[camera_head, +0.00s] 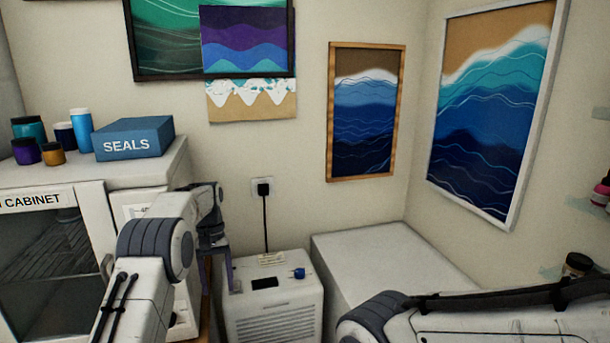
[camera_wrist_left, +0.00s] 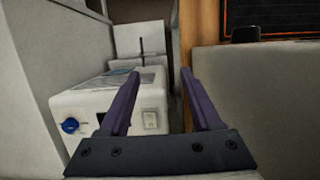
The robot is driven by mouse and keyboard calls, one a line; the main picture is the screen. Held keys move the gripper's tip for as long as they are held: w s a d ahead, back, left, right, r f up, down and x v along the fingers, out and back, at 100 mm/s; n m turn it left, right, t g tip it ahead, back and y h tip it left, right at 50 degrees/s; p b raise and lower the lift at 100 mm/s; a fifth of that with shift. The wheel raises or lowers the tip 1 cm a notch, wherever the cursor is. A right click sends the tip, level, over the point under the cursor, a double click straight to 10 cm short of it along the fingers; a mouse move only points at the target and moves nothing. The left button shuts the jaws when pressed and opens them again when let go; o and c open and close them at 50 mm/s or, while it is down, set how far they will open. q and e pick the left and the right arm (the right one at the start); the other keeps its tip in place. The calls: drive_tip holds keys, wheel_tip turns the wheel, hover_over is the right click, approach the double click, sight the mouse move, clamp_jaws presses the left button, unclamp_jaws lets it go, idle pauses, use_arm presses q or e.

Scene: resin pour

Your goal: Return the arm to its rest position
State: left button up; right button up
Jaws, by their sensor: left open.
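My left arm (camera_head: 158,250) comes in from the left in the head view and bends down at the wrist. My left gripper (camera_head: 234,270) hangs in front of the left side of a white machine. In the left wrist view its two purple fingers (camera_wrist_left: 158,100) are apart, with nothing held between them. My right arm (camera_head: 470,320) crosses the lower right corner of the head view. Its gripper is out of view.
The white machine (camera_head: 275,312) has a blue knob and a cord to a wall socket (camera_head: 262,188). A glass-fronted cabinet (camera_head: 45,265) stands left, with a blue SEALS box (camera_head: 135,138) and several jars on top. A white surface (camera_head: 385,265) lies clear at right.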

use_arm(q)
drive_tip(key=s+d+r+m+t, duration=0.1)
drive_tip(key=s+d+r+m, duration=0.1)
drive_tip(key=s+d+r, duration=0.45)
drive_tip(key=s+d+r+m, duration=0.3)
drive_tip(key=s+d, duration=0.5)
drive_tip(key=d, duration=0.2)
drive_tip(key=s+f+m+t, duration=0.1)
drive_tip(key=s+m, duration=0.1)
drive_tip(key=s, duration=1)
drive_tip(key=s+d+f+m, duration=0.1)
drive_tip(key=s+f+m, duration=0.1)
drive_tip(key=s, duration=1)
drive_tip(key=shift+s+d+m+t, duration=0.3)
drive_tip(key=shift+m+t, duration=0.1)
drive_tip(key=shift+m, duration=0.3)
